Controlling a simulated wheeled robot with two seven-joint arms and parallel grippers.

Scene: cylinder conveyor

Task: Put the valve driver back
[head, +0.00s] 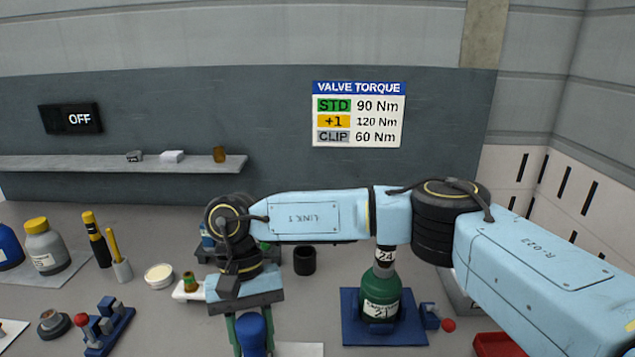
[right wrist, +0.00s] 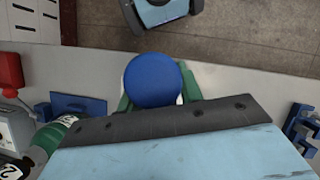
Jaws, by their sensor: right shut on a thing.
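My right gripper (head: 250,335) points down near the front of the bench, its green fingers shut around a blue round-topped thing (head: 252,331), which looks like the valve driver. In the right wrist view its blue round end (right wrist: 153,80) shows between the fingers (right wrist: 153,95); the rest of it is hidden. A green cylinder (head: 380,298) with a white label and dark neck stands upright on a blue base (head: 350,325), to the right of the gripper; it also shows in the right wrist view (right wrist: 54,133). My left gripper is not in view.
An open black cup (head: 304,262) stands behind the gripper. A blue fixture with a red knob (head: 105,325), a cream-lidded tub (head: 159,275) and yellow-topped tools (head: 97,240) stand left. A red tray (head: 493,345) lies at the right front. The wall sign (head: 358,113) lists valve torques.

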